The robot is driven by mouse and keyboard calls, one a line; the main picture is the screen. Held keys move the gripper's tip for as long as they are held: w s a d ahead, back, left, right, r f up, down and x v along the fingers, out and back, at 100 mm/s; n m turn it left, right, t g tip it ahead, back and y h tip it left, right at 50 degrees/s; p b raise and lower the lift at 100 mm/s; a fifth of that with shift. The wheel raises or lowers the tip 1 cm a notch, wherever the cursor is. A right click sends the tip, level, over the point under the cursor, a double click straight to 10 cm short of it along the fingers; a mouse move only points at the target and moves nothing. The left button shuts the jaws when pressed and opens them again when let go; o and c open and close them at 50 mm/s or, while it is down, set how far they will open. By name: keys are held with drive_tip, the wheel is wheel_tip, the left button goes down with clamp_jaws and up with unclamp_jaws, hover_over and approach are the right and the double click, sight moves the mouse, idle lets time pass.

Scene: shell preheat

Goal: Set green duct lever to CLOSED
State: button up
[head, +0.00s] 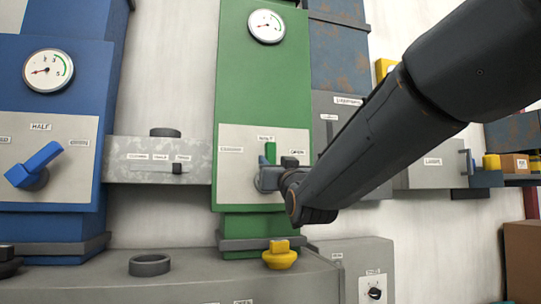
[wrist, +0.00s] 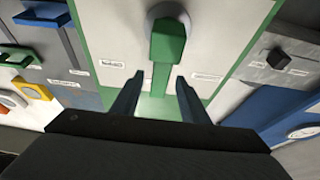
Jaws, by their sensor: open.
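The green duct (head: 262,75) carries a pale plate with a CLOSED label at left, HALF at top and OPEN at right. Its green lever (head: 270,152) points up at HALF. In the wrist view the lever (wrist: 166,50) hangs from its round hub, with its narrow end between my fingertips. In the wrist view my gripper (wrist: 157,86) is open, with a visible gap on each side of the lever.
A grey slider box (head: 158,160) sits between the ducts. A yellow knob (head: 281,258) stands on the grey bench below the green duct. A grey ring (head: 150,265) lies left of it.

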sight(271, 160)
drive_tip(key=shift+p+x, duration=0.85)
drive_tip(key=shift+x, duration=1.3)
clamp_jaws()
